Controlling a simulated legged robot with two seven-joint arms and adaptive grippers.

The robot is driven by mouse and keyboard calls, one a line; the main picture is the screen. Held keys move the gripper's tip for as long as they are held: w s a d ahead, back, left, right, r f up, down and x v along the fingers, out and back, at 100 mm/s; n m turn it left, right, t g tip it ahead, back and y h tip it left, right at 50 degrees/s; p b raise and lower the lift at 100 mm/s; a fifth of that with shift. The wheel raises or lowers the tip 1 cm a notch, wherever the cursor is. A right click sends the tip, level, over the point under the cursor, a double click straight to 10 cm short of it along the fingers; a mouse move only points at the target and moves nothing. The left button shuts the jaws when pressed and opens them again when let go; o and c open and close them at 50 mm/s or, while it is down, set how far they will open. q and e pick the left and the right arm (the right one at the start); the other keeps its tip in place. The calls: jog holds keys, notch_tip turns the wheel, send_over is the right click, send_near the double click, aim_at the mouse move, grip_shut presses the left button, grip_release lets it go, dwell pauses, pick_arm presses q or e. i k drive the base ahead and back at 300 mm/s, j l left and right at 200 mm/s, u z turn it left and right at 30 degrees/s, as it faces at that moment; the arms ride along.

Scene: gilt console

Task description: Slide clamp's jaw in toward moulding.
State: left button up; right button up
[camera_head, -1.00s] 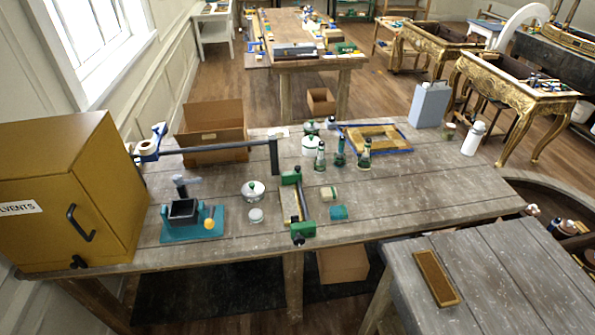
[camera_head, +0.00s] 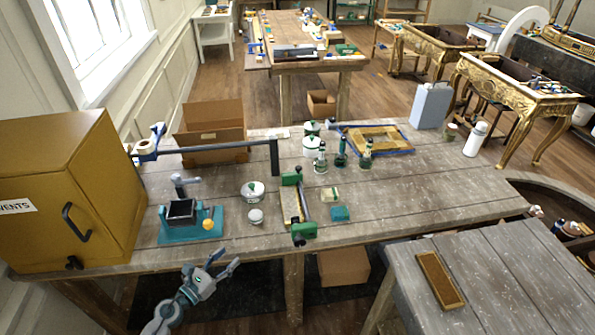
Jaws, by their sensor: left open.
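A clamp with green jaws and a dark bar lies on the wooden workbench, its near green jaw (camera_head: 304,231) close to the bench's front edge and its far green jaw (camera_head: 291,179) farther back. A pale gold strip of moulding (camera_head: 289,204) lies along the bar's left side, between the jaws. I cannot tell whether either jaw touches it. My left gripper (camera_head: 227,259) is open and empty in front of the bench edge, left of the clamp and apart from it. My right gripper is not in view.
A teal-based fixture (camera_head: 181,222) stands left of the clamp, with round tins (camera_head: 253,191) between. A teal block (camera_head: 340,213) and green-labelled bottles (camera_head: 341,155) are to its right. A yellow cabinet (camera_head: 120,190) fills the bench's left end. A long grey bar (camera_head: 215,148) crosses behind.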

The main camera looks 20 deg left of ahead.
aim_at(288, 178)
jog(key=i, duration=1)
